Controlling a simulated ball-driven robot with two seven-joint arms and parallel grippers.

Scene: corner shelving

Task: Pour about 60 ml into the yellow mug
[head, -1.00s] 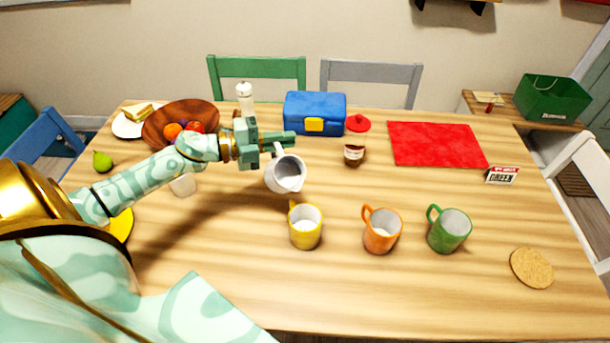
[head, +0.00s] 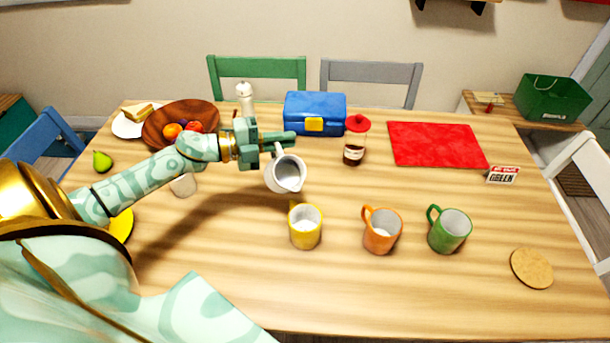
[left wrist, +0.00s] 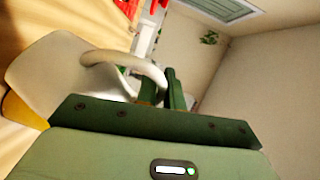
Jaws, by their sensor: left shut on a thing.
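The yellow mug (head: 305,228) stands upright on the table in the head view, its opening facing up. My left gripper (head: 284,141) is shut on the handle of a white jug (head: 284,175). The jug is above and a little behind and left of the yellow mug, tilted with its mouth and spout toward the mug side. No stream shows between jug and mug. How much is in either cannot be told. In the left wrist view the white jug (left wrist: 55,75) and its curved handle show, with a bit of yellow below it. My right gripper is not seen.
An orange mug (head: 381,232) and a green mug (head: 449,231) stand right of the yellow one. The table front is clear.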

